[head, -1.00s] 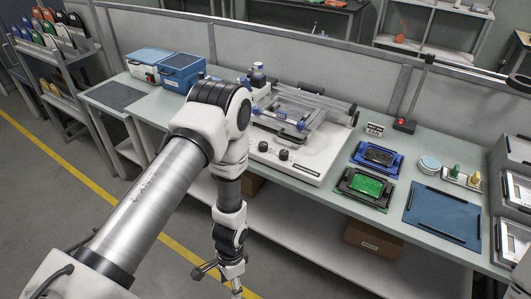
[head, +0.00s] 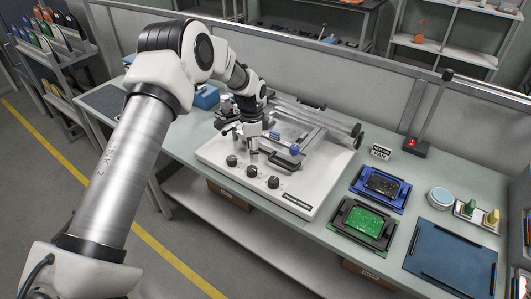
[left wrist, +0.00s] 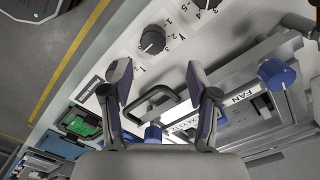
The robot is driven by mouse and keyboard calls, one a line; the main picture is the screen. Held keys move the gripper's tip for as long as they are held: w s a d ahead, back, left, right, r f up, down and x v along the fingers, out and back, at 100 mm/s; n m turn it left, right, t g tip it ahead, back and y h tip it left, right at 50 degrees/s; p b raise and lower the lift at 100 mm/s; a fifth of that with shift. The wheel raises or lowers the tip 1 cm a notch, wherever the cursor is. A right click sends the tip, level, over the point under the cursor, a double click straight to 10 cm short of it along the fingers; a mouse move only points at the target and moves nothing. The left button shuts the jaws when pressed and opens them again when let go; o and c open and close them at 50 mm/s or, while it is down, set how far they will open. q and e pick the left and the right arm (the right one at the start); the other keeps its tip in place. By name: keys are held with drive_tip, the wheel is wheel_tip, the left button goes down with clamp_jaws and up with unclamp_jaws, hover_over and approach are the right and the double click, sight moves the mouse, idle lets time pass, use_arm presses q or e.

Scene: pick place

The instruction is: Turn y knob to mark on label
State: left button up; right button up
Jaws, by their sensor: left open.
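Three black knobs line the front of a white panel device (head: 225,150): a left knob (head: 231,160), a middle knob (head: 252,171) and a right knob (head: 273,182). The left wrist view shows a black knob (left wrist: 152,39) with a numbered scale; the letter beside it looks like Y, but I cannot be sure. Another knob (left wrist: 207,4) is cut off at the top edge. My left gripper (head: 243,141) hangs above the device, behind the knob row. In the wrist view its fingers (left wrist: 158,80) are apart and empty, with the knob beyond them. My right gripper is out of view.
A black handle (left wrist: 155,100) and blue-knobbed clamp parts (left wrist: 277,74) lie below my left gripper. A green board (head: 363,221) in a black tray, a blue tray (head: 380,188) and a blue mat (head: 450,250) lie to the right.

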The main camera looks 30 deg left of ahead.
sight(251, 169)
use_arm(q)
drive_tip(key=shift+w+f, duration=0.1)
drive_tip(key=shift+w, duration=0.35)
drive_tip(key=s+f+p, duration=0.1)
drive_tip(key=s+f, duration=0.1)
drive_tip(key=s, duration=0.1)
drive_tip(key=shift+s+f+p, duration=0.1)
drive_tip(key=shift+s+p, duration=0.1)
drive_tip(key=shift+p, duration=0.15)
drive_tip(key=f, duration=0.2)
drive_tip(key=w+f, duration=0.1)
drive_tip(key=f, duration=0.1)
drive_tip(key=shift+w+f+p, duration=0.15)
drive_tip(key=shift+p, duration=0.15)
drive_tip(key=shift+w+f, duration=0.15)
drive_tip(key=shift+s+r, duration=0.3)
drive_tip(key=shift+s, duration=0.05)
drive_tip(key=shift+c, duration=1.4)
drive_tip(key=shift+s+r, duration=0.1)
drive_tip(key=c, duration=0.5)
clamp_jaws()
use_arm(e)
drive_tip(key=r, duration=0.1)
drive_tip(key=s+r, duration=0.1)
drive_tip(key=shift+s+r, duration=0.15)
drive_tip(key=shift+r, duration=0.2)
